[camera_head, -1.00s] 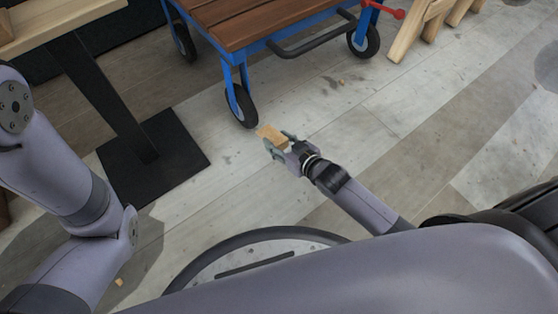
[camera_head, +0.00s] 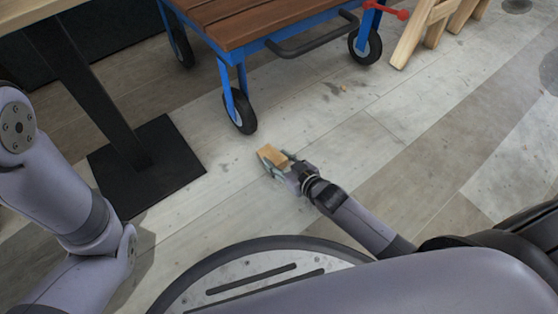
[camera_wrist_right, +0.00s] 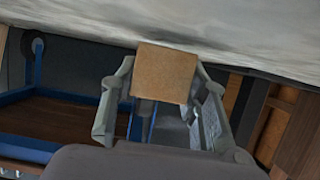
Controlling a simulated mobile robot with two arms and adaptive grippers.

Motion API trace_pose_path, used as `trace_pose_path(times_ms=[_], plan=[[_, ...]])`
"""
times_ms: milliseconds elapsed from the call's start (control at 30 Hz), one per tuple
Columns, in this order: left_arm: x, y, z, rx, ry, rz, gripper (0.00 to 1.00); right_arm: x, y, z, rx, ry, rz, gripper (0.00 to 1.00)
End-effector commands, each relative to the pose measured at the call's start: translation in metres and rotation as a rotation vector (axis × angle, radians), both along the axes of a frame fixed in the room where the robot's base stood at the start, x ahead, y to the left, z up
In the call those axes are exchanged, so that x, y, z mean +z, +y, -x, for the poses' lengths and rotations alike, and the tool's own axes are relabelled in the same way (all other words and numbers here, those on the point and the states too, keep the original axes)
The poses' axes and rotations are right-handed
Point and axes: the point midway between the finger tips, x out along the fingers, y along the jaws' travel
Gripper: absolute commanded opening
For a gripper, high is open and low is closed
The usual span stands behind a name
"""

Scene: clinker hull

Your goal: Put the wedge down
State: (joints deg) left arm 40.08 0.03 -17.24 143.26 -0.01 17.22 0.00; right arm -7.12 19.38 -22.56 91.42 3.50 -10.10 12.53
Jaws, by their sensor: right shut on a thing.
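The wedge (camera_head: 271,154) is a small light-brown wooden block low over the plank floor in the head view, just in front of a black cart wheel. My right gripper (camera_head: 274,163) is shut on it. In the right wrist view the wedge (camera_wrist_right: 164,73) sits between the two fingers of my right gripper (camera_wrist_right: 162,100), its flat face towards the camera. I cannot tell whether the wedge touches the floor. My left arm shows at the left of the head view, but its gripper is out of the picture.
A blue cart (camera_head: 262,45) with a brown slatted top stands on black wheels (camera_head: 240,112) beyond the wedge. A table's black base plate (camera_head: 147,166) lies left of it. Wooden trestle legs (camera_head: 424,36) stand at the upper right. The floor (camera_head: 385,165) to the right is clear.

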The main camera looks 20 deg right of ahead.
Motion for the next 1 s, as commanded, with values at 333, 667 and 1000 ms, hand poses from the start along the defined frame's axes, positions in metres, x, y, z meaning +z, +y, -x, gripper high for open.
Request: trace_pose_path(times_ms=[333,667,1000], plan=[[-0.003,0.0,0.0,0.0,0.0,0.0,0.0,-0.013,0.0,0.0,-0.001,0.003,0.001,0.08],[-0.004,0.0,0.0,0.001,0.0,0.0,0.0,-0.014,0.0,0.0,0.0,0.003,0.002,0.58],[-0.005,0.0,0.0,0.001,0.0,0.0,0.0,-0.013,0.0,0.0,0.0,0.0,0.001,0.61]])
